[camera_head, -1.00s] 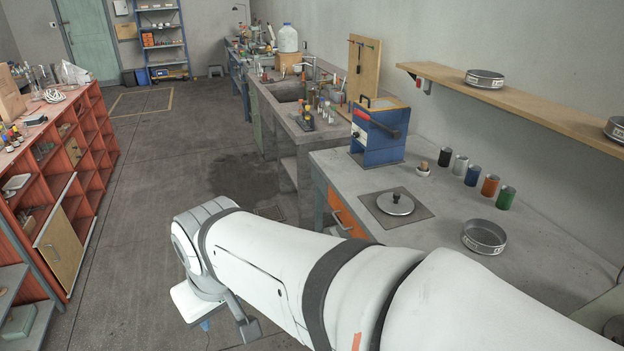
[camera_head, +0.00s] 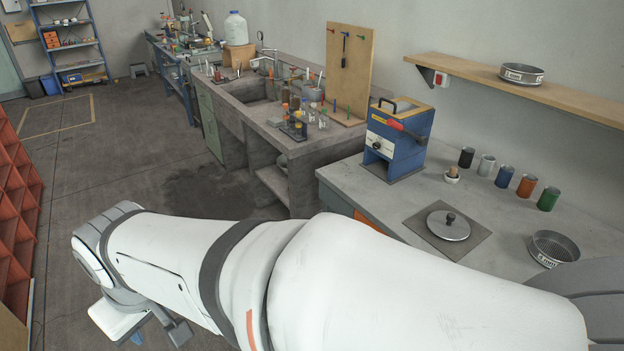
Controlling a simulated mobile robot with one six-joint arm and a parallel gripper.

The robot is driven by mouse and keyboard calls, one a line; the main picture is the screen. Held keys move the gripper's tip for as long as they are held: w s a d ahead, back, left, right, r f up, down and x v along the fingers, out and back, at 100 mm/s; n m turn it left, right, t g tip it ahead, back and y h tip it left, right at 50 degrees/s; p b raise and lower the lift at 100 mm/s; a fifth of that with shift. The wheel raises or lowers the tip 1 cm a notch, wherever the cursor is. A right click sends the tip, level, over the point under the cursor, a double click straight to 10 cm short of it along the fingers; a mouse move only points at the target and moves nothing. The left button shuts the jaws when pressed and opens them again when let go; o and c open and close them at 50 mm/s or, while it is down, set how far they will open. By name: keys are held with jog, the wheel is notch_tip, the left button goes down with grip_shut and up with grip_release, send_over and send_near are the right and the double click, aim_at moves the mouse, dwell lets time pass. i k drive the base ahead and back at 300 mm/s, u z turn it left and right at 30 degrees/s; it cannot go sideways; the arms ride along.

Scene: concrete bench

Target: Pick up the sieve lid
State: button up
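The sieve lid (camera_head: 448,226) is a round grey metal disc with a dark knob on top. It lies flat on a dark square mat (camera_head: 418,219) on the grey bench (camera_head: 357,182), at right of centre in the head view. My white arm crosses the lower part of the picture, in front of the bench. Its far end hangs at the lower left, over the floor and well away from the lid. The fingers of my gripper do not show.
An open sieve (camera_head: 553,248) stands right of the lid. Several coloured cups (camera_head: 526,186) stand in a row behind it. A blue apparatus (camera_head: 399,138) stands at the bench's left end. A wall shelf (camera_head: 480,83) hangs above. The floor (camera_head: 125,170) on the left is clear.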

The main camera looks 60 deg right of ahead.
aim_at(450, 225)
jog(key=i, duration=0.7)
jog(key=z, duration=3.3)
jog(key=i, duration=1.5)
jog(key=u, duration=0.05)
